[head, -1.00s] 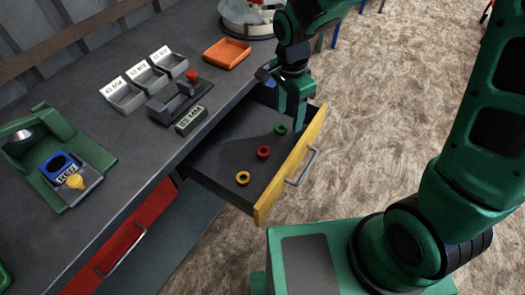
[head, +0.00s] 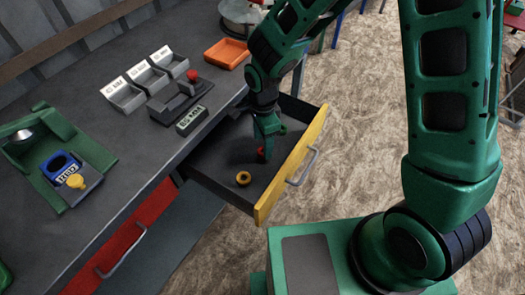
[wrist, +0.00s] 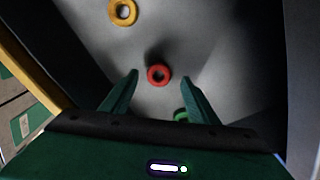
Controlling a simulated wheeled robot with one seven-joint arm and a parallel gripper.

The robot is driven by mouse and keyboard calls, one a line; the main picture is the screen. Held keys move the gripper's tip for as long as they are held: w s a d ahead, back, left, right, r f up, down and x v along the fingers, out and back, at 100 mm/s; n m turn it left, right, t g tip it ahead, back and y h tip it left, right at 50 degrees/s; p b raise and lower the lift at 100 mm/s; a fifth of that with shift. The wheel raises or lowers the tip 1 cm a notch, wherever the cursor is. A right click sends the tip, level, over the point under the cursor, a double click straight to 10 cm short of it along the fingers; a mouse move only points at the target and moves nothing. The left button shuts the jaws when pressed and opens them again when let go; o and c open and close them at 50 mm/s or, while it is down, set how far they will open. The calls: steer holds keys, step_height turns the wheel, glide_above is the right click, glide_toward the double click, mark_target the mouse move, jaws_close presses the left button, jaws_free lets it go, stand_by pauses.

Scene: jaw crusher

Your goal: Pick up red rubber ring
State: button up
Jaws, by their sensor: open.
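The red rubber ring (wrist: 159,75) lies flat on the drawer floor. In the wrist view it sits just beyond and between the two fingertips of my gripper (wrist: 159,78), which is open and empty. In the head view my gripper (head: 268,150) points down into the open drawer, and the red ring (head: 261,155) is mostly hidden behind its fingers. A yellow ring (head: 243,178) lies nearer the drawer's front-left end; it also shows at the top of the wrist view (wrist: 123,12).
The open drawer has a yellow front (head: 290,165) with a metal handle (head: 303,168) and dark side walls around the rings. The bench top (head: 150,150) above holds grey bins (head: 124,95), an orange tray (head: 227,53) and a labelled block (head: 191,120).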

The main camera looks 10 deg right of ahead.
steer(key=shift+d+f, duration=0.1)
steer(key=shift+f, duration=1.45)
steer(key=c, duration=1.1)
steer(key=shift+r, duration=0.1)
